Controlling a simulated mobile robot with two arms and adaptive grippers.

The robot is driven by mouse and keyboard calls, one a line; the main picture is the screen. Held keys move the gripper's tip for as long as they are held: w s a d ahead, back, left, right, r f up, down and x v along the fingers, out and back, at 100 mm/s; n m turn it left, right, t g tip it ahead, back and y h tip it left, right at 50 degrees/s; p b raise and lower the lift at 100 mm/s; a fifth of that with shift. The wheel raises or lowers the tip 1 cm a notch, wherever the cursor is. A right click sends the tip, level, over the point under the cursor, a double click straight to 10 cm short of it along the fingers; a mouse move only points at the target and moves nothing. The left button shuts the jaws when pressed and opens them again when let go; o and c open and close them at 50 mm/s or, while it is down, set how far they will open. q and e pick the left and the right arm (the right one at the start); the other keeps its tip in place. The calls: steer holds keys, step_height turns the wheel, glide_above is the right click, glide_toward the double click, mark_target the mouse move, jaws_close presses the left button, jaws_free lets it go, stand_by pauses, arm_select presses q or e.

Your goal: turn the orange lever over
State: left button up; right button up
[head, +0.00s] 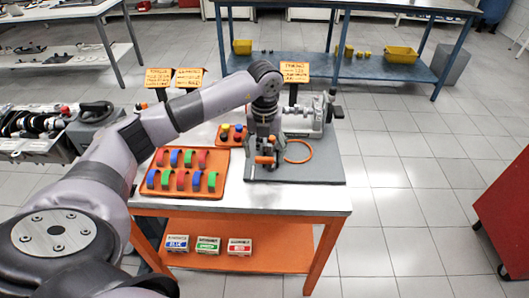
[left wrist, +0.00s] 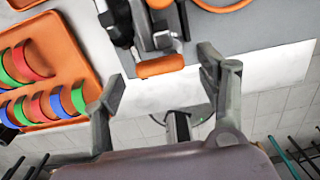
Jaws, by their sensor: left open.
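The orange lever (head: 265,160) shows as a short orange grip on the engine fixture, on the grey mat at the right of the orange-legged table. In the left wrist view the orange grip (left wrist: 160,66) lies crosswise, between and just beyond the fingertips. My left gripper (head: 264,150) reaches down over the fixture from above. It is open, with one finger on each side of the grip in the left wrist view (left wrist: 162,78), and nothing is held. Whether a finger touches the lever cannot be told. My right gripper is not in view.
An orange ring (head: 298,152) lies right of the lever. A metal machine (head: 303,117) stands behind it. An orange tray (head: 207,190) with coloured half-shells is at the left. Small boxes (head: 208,245) stand on the lower shelf. The table's front edge is clear.

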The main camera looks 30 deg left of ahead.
arm_select(q)
steer(key=shift+f, duration=0.65)
steer(key=shift+c, duration=0.4)
